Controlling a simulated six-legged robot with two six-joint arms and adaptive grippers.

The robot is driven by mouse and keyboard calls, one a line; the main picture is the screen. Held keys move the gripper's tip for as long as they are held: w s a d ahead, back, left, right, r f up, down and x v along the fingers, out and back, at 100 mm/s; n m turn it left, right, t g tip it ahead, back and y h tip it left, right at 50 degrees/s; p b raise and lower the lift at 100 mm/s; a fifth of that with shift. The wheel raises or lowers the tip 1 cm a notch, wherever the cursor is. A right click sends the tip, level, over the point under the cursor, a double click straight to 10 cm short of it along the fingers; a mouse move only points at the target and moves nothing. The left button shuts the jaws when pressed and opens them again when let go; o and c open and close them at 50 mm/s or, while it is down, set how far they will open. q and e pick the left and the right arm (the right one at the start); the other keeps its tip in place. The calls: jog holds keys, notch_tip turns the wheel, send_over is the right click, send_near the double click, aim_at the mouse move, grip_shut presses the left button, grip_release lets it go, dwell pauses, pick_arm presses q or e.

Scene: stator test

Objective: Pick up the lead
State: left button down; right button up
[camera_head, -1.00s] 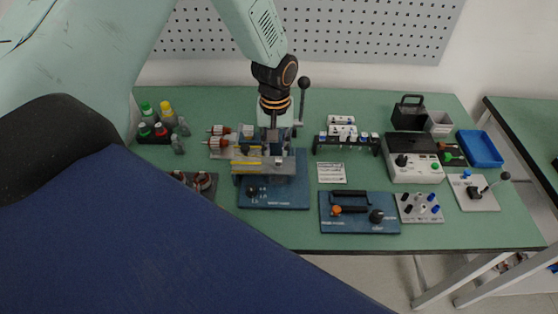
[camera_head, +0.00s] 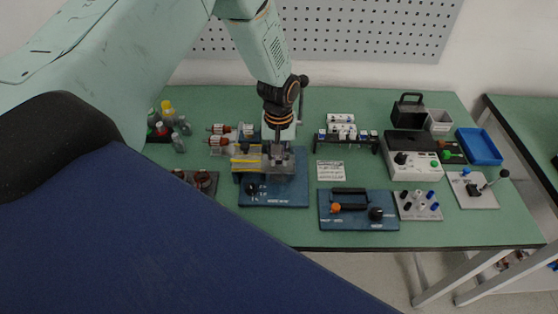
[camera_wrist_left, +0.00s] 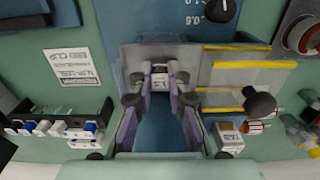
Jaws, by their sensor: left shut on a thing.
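My left gripper (camera_head: 279,158) is low over a blue-based fixture (camera_head: 290,197) with a grey metal block, left of the table's middle. I cannot tell whether this piece belongs to the lead. No cord is clearly visible. The grey plate of the fixture (camera_wrist_left: 135,58) rises right by the fingertips. My right gripper is not in view.
A rack of small white and blue parts (camera_head: 345,142) stands to the right. Red-ended rotors (camera_head: 218,140) and bottles (camera_head: 167,127) are to the left. A blue board with a handle (camera_head: 350,222) lies at front right. A black-knobbed lever (camera_head: 303,82) stands behind the fixture.

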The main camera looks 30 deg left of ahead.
aim_at(279, 158)
pick_arm(q)
jog(key=shift+a, duration=0.1)
jog(key=shift+r, duration=0.15)
notch_tip(279, 158, up, 10)
dwell(0.4)
